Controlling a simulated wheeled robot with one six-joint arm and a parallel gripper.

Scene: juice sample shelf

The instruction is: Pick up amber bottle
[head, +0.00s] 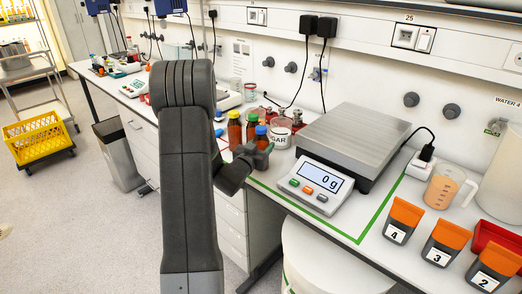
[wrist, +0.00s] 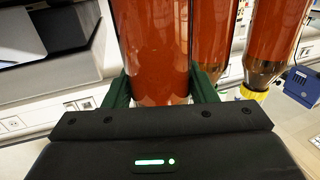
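In the head view, amber bottles stand together on the bench: one with a blue cap (head: 261,138), one with a yellow cap (head: 234,131) and one behind them (head: 251,126). My gripper (head: 254,154) is low beside the blue-capped one and partly covers it. In the wrist view, an amber bottle (wrist: 155,50) stands between my gripper's two green fingers (wrist: 160,92). The fingers lie close along both its sides; whether they press on it is unclear. Its cap end is hidden by the gripper body.
Two more amber bottles (wrist: 212,35) (wrist: 278,40) are close on the right in the wrist view. In the head view, a sugar jar (head: 281,132) and a scale (head: 355,145) reading 0 g stand to the right. Numbered orange-topped containers (head: 447,240) and a beaker (head: 442,187) are farther right.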

